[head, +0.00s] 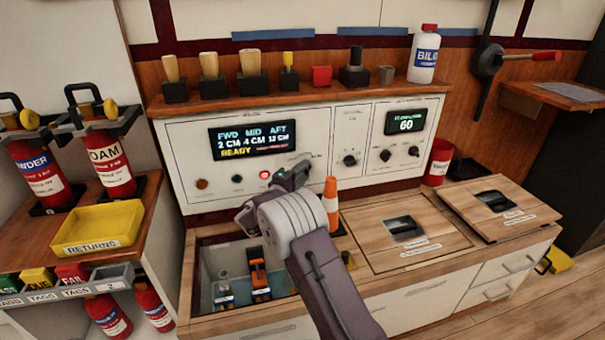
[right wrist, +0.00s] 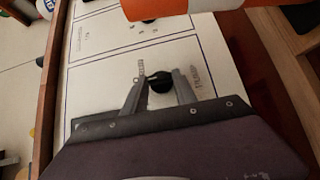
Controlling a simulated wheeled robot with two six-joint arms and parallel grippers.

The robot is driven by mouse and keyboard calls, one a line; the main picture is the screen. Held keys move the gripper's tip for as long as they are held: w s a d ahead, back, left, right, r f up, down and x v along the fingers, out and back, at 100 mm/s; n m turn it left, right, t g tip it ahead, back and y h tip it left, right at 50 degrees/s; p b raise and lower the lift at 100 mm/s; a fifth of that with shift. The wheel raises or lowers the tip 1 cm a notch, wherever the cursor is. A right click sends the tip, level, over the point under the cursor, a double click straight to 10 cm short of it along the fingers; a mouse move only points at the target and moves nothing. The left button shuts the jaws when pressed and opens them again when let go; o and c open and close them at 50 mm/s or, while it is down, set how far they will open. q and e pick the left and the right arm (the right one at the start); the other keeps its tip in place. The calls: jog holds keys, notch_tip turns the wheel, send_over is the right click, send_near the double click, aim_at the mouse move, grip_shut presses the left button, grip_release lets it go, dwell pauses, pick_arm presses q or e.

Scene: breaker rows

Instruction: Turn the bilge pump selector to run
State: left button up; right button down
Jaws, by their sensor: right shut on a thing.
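The bilge panel (head: 190,150) is the left white panel, with a display (head: 254,140) reading FWD 2 CM, MID 4 CM, AFT 12 CM and READY. My right gripper (head: 293,178) is at the lower right part of this panel and hides the selector there in the head view. In the right wrist view, the black selector knob (right wrist: 160,83) sits between the two fingers of the right gripper (right wrist: 160,76), which is shut on it. Its pointer direction cannot be made out. My left gripper is not in view.
An orange and white cone (head: 331,205) stands close to the right of my gripper; it also shows in the wrist view (right wrist: 160,8). A red button (head: 264,175) glows on the panel. Below is an open bin (head: 208,265). Another knob (head: 350,160) is on the right.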

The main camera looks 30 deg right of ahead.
jog(key=shift+d+r+m+g+y+p, duration=0.15)
jog(key=shift+r+m+g+y, duration=0.1)
jog(key=shift+m+y, duration=0.65)
jog(key=shift+r+m+g+y+p, duration=0.1)
jog(key=shift+r+m+g+y, duration=0.1)
jog(key=shift+m+y, duration=0.7)
jog(key=shift+d+r+m+g+y+p, duration=0.2)
jog(key=shift+m+y, duration=0.4)
jog(key=shift+y, duration=0.5)
jog(key=shift+a+f, duration=0.1)
jog(key=shift+a, duration=0.05)
jog(key=c, duration=1)
grip_release()
jog(key=shift+s, duration=0.1)
